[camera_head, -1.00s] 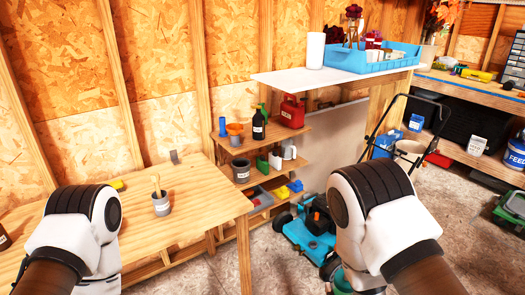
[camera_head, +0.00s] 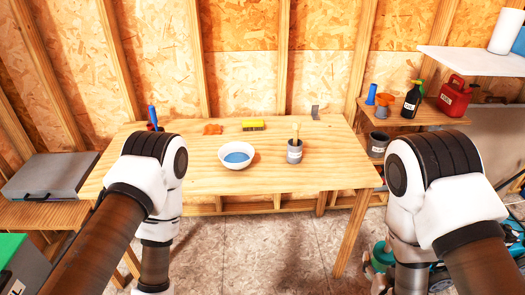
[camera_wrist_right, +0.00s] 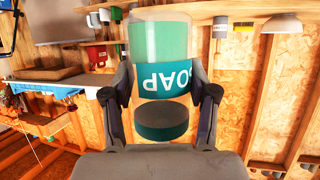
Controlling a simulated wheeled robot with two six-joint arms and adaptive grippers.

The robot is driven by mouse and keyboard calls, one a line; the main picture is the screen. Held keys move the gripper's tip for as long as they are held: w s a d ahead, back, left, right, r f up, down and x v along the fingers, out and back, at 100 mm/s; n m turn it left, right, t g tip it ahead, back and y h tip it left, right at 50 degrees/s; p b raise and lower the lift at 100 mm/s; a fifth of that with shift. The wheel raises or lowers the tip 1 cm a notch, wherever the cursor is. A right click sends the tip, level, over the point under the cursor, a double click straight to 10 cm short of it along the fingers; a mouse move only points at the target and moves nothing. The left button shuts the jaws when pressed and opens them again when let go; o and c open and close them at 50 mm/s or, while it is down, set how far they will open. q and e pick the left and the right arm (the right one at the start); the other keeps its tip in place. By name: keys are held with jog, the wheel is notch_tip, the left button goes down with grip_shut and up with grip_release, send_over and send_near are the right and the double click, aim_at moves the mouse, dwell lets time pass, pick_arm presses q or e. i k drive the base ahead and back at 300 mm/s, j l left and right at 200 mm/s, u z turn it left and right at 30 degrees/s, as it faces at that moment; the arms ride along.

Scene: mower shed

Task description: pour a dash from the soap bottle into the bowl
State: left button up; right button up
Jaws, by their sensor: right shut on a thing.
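The soap bottle (camera_wrist_right: 160,42) is clear with green liquid and a teal label reading SOAP, which shows upside down in the right wrist view. My right gripper (camera_wrist_right: 159,94) is shut on it, one finger on each side at the label. In the head view, the teal part of the bottle (camera_head: 383,256) shows low at the right, beside my right arm and off the table's right end. The white bowl (camera_head: 251,162), blue inside, stands on the wooden table, well to the left of the bottle. My left arm reaches down out of the picture; its gripper is hidden.
The wooden table (camera_head: 310,176) also holds a grey cup with a brush (camera_head: 294,154), a yellow brush (camera_head: 253,125), an orange item (camera_head: 213,129) and a blue-handled tool (camera_head: 153,115). The shelf at right holds a dark bottle (camera_head: 411,101) and a red can (camera_head: 457,95). Tabletop before the bowl is clear.

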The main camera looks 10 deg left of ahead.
aim_at(234, 155)
jog(key=i+j+u, duration=0.1)
jog(key=u, duration=0.3)
jog(key=i+u, duration=0.2)
jog(key=u, duration=0.15)
jog(key=i+u, duration=0.15)
jog(key=u, duration=0.25)
jog(key=i+l+u, duration=0.1)
jog(key=u, duration=0.3)
jog(key=i+l, duration=0.15)
jog(key=i, duration=0.1)
